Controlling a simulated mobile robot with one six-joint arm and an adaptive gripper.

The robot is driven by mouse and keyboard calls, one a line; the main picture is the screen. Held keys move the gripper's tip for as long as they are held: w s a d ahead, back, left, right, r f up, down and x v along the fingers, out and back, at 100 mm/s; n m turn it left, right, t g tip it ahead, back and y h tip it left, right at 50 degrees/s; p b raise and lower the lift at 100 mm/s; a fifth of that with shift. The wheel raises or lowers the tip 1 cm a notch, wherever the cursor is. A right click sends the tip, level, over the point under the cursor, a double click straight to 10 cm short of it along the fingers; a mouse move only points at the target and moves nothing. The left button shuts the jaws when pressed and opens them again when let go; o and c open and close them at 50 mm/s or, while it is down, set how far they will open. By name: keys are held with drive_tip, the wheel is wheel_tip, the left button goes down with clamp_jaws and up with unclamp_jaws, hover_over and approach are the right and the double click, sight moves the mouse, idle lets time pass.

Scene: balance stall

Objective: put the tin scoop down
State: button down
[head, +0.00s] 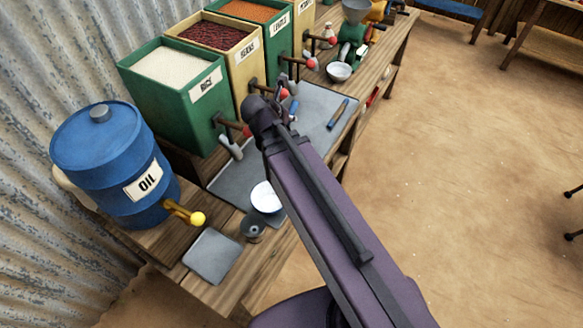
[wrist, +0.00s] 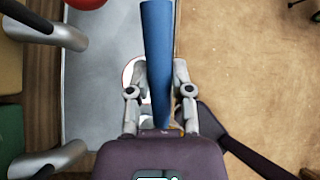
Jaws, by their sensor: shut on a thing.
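My gripper (wrist: 161,78) is shut on a long blue handle (wrist: 157,40), which I take for the tin scoop's. The handle runs up the wrist view between both fingers. In the head view my gripper (head: 280,100) is over the grey mat (head: 315,99) in front of the bins, and a bit of blue (head: 293,111) shows beside it. The scoop's bowl is hidden or cannot be made out. I cannot tell whether the scoop touches the mat. A pale thing with a red edge (wrist: 128,72) shows partly behind the left finger in the wrist view.
Labelled bins, such as the rice bin (head: 173,67), line the back with red-knobbed spouts. A blue oil drum (head: 97,150) stands left. A white bowl (head: 266,196), a square grey plate (head: 212,256) and a slim blue-and-brown tool (head: 338,114) lie on the bench. Bare mat surrounds the tool.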

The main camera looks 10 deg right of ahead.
drive_tip(key=shift+d, duration=0.2)
drive_tip(key=shift+d, duration=0.2)
drive_tip(key=shift+d, duration=0.1)
idle(0.4)
